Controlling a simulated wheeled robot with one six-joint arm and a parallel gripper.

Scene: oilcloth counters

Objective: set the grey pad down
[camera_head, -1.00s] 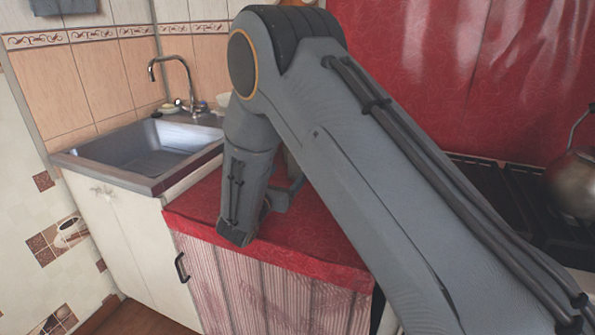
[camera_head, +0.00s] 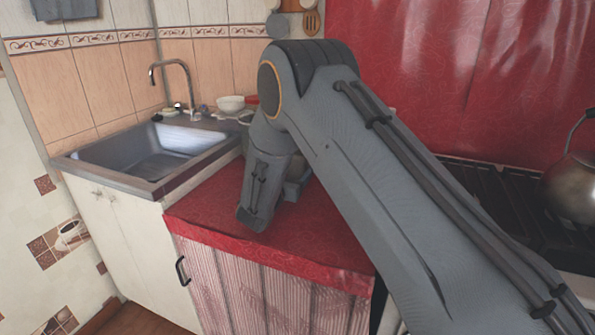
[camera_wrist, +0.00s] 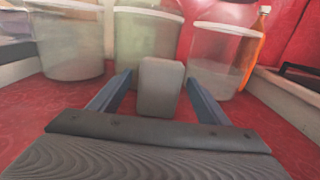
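The grey pad (camera_wrist: 160,90) is a small light-grey block with rounded edges, upright in the middle of the wrist view. My gripper (camera_wrist: 160,82) has one blue finger on each side of the pad, with the fingertips close against its side edges. It appears shut on the pad. I cannot tell whether the pad's lower edge touches the red cloth below. In the head view my arm reaches over the red-covered counter (camera_head: 310,240), and its wrist hides most of the gripper and the pad.
Behind the pad stand several tubs: a clear one (camera_wrist: 68,45), a greenish one (camera_wrist: 147,38) and another clear one (camera_wrist: 220,60). A sink (camera_head: 150,165) lies left, a stove (camera_head: 485,200) with a kettle (camera_head: 575,185) right. The counter's front is bare.

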